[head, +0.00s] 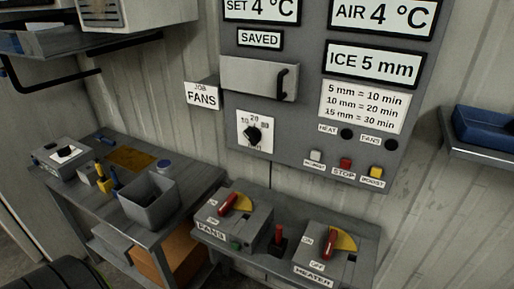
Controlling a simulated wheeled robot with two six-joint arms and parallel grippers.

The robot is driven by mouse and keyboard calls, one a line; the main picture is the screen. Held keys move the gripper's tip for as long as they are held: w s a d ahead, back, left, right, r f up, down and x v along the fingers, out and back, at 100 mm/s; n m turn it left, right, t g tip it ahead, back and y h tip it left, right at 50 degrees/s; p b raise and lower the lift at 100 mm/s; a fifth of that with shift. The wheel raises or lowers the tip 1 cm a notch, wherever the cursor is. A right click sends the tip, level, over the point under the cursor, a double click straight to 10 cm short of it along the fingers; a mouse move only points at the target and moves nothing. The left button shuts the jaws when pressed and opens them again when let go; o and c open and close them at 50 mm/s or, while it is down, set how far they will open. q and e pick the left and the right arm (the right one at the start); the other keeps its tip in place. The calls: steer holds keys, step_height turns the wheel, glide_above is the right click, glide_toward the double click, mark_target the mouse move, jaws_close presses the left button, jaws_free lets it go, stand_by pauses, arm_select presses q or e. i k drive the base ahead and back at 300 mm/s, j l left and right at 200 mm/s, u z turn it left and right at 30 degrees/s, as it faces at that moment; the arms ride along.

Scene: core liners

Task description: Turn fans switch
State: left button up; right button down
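The fans switch box (235,222) is a grey box labelled FANS, on the low shelf below the wall panel. Its red lever (229,203) lies at a tilt over a yellow plate, with small ON and OFF labels beside it; I cannot tell for sure which one it points to. A small green part shows on the box's front. The FANS lamp (391,144) on the panel looks dark. Neither of my grippers is in the head view.
A similar HEATER box (333,248) with a red lever stands right of the fans box, with a red-topped stick (278,240) between them. A grey bench (205,178) with a bin (148,199) stands left. A blue tray (485,130) is at far right.

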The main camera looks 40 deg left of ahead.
mark_target(237, 201)
steer(key=k+l+u, duration=0.15)
steer(key=u, duration=1.15)
